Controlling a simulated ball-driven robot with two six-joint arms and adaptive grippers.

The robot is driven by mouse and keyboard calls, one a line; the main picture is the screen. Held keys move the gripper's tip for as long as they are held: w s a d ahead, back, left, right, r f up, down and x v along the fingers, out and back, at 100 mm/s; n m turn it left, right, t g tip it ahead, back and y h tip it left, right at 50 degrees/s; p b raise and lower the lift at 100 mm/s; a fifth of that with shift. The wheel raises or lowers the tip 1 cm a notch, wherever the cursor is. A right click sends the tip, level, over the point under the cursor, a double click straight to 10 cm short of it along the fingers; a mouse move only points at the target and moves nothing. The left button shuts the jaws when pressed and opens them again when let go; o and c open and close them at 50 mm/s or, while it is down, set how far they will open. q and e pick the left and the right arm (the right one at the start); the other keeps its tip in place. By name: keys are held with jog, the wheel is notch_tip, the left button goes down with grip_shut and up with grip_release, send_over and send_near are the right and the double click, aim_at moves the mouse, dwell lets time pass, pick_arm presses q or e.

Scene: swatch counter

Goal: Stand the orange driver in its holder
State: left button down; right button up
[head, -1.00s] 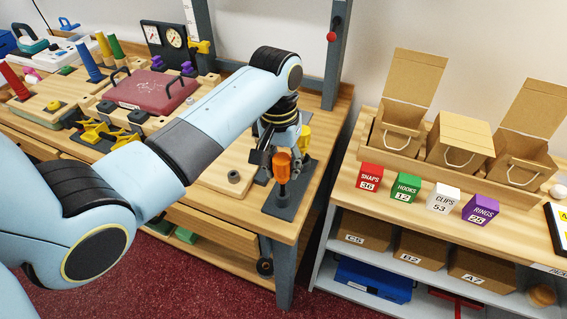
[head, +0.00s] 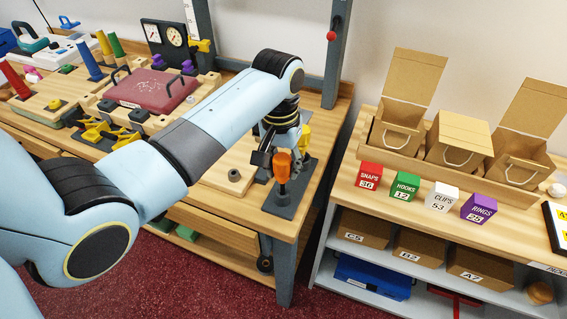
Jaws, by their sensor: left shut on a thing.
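The orange driver (head: 282,166) stands upright, handle up, over a dark grey base plate (head: 290,204) near the right front corner of the wooden workbench. Its lower end meets a dark round part on the plate, and I cannot tell how deep it sits. My left gripper (head: 272,158) is at the driver's handle, shut on it, and its fingers are partly hidden behind the handle and by the wrist. My right gripper is not in view.
A yellow part (head: 304,138) stands close behind the gripper. A wooden block with a hole (head: 234,178) lies to the left. A red case (head: 150,88) is further left. A second counter (head: 420,190) with boxes and coloured cubes stands right, across a gap.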

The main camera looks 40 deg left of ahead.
pick_arm(q)
jog(key=shift+f, duration=0.4)
jog(key=shift+f, duration=0.3)
dwell(0.5)
jog(key=shift+f, duration=0.45)
jog(key=shift+f+b, duration=0.3)
jog(key=shift+f, duration=0.45)
dwell(0.5)
jog(key=shift+p, duration=0.3)
